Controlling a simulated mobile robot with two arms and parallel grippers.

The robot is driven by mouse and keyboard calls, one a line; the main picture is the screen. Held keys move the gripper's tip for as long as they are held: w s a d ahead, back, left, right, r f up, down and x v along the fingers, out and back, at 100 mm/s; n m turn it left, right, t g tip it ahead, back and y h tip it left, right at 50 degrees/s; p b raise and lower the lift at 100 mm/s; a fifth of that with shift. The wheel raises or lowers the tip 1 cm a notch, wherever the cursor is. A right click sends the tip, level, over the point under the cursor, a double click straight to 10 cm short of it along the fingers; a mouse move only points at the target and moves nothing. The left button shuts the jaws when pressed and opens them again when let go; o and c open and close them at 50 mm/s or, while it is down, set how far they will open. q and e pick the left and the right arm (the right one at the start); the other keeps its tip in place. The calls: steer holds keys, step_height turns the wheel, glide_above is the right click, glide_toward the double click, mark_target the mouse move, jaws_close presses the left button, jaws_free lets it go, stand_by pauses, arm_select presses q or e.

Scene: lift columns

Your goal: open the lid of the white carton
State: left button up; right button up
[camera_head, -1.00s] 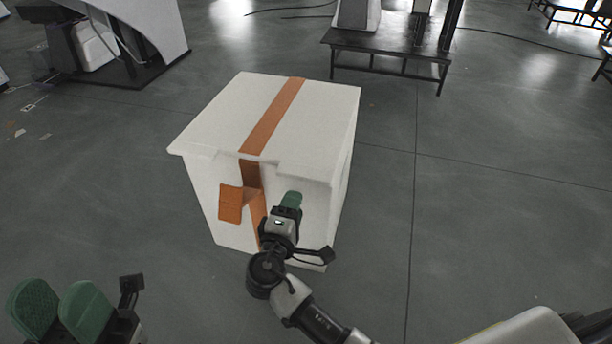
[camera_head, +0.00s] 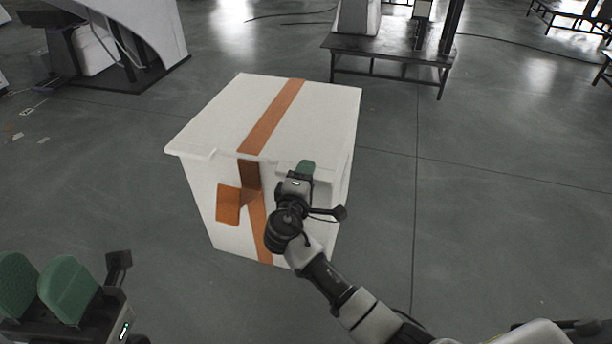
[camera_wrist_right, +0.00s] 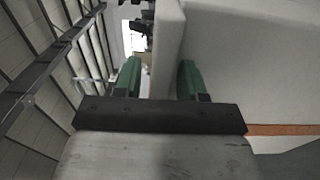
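The white carton (camera_head: 225,205) stands on the floor ahead, with an orange stripe down its top and front and an orange tab on the front. Its lid (camera_head: 215,115) lies flat across the top and looks closed. My right gripper (camera_head: 306,167) is at the lid's front edge, right of the stripe. In the right wrist view, its green fingers (camera_wrist_right: 158,80) are apart, with a white edge of the carton (camera_wrist_right: 250,65) showing between and beyond them. I cannot tell whether they touch it. My left gripper (camera_head: 42,284) is open and empty at the lower left, away from the carton.
A dark metal table (camera_head: 390,48) stands behind the carton to the right. A large white and dark structure (camera_head: 140,35) stands at the back left. The grey floor (camera_head: 480,200) around the carton is clear.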

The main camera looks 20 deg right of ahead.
jaws_close()
steer(key=shift+r, duration=0.15)
